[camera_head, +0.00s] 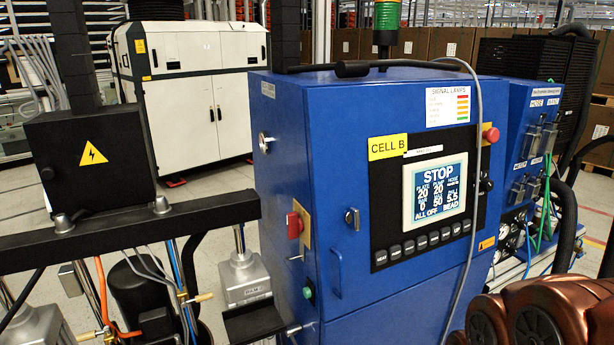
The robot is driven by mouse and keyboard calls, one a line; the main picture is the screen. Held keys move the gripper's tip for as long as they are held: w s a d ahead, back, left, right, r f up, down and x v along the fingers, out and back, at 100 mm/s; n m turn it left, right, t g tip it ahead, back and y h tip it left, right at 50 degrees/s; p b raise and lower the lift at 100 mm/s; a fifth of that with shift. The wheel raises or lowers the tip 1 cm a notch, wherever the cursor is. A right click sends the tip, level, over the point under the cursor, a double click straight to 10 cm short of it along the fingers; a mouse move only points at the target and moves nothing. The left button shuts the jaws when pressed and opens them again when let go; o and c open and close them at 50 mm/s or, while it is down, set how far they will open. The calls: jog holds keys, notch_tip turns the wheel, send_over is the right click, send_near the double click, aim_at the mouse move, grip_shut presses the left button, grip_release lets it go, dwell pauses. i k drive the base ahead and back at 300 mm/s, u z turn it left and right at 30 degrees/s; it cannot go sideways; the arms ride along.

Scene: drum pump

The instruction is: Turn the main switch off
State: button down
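A blue control cabinet labelled CELL B (290,160) stands in the middle of the view. A red rotary switch on a yellow plate (295,225), which looks like the main switch, sits on its left side face near the front corner. Its red handle looks roughly upright, but its marked position is too small to read. The cabinet's screen (436,191) reads STOP and ALL OFF.
A red mushroom button (491,134) is on the cabinet's right. A black box with a warning sign (90,150) stands on a dark beam (120,232) at left. A grey cable (480,150) hangs across the cabinet front. A green button (308,292) sits below the switch.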

aim_at(294, 224)
jog(key=z, duration=0.55)
jog(key=k, duration=1.25)
jog(key=u, duration=0.65)
jog(key=i, duration=1)
jog(key=u, duration=1)
